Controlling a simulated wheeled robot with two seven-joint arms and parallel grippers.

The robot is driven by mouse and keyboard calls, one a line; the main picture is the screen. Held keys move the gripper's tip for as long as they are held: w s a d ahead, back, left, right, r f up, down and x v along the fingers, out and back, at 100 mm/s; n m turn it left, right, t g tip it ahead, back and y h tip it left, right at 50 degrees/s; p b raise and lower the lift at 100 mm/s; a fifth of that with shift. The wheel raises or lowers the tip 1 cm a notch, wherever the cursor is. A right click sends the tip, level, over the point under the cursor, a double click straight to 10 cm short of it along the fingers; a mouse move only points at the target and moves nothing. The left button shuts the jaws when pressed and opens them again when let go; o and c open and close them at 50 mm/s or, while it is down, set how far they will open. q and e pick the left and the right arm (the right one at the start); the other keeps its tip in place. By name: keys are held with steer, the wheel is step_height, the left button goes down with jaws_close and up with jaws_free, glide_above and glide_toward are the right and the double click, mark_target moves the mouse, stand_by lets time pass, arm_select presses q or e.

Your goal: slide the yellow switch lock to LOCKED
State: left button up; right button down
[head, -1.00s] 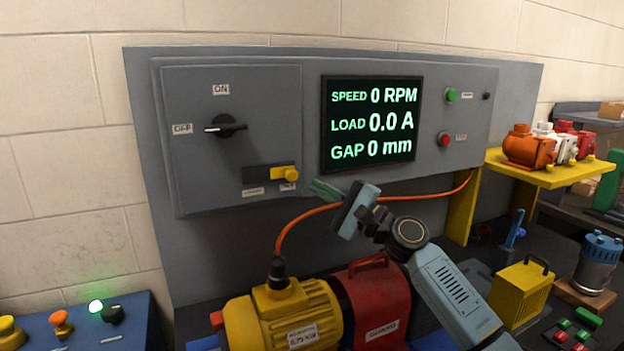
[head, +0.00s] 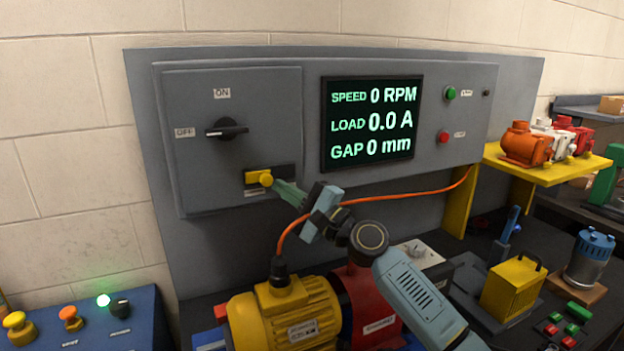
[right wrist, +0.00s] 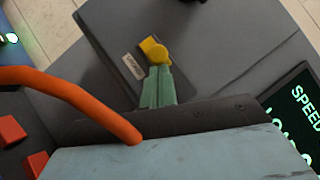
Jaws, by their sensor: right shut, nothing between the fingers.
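The yellow switch lock (head: 259,178) sits in a dark slot low on the grey switch box, now at the slot's left part. In the right wrist view the yellow lock (right wrist: 155,50) is right at my fingertips, beside a small white label. My right gripper (head: 279,186) is shut and empty, its green fingertips at the lock's right side; I cannot tell whether they touch it. The fingers also show in the right wrist view (right wrist: 158,80). The black rotary handle (head: 227,129) above points toward OFF. My left gripper is not in view.
An orange cable (head: 400,196) arcs behind my right arm to the yellow motor (head: 285,315) below. A display (head: 371,122) is to the right of the switch box. A yellow shelf (head: 540,174) with small motors is at the right. A blue control box (head: 130,325) is at lower left.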

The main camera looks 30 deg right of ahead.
steer(key=shift+a, duration=0.2)
steer(key=w+d+f+b+v, duration=0.1)
steer(key=b+v, duration=0.5)
steer(key=v, duration=0.7)
steer(key=shift+w+d, duration=0.35)
steer(key=shift+d, duration=0.4)
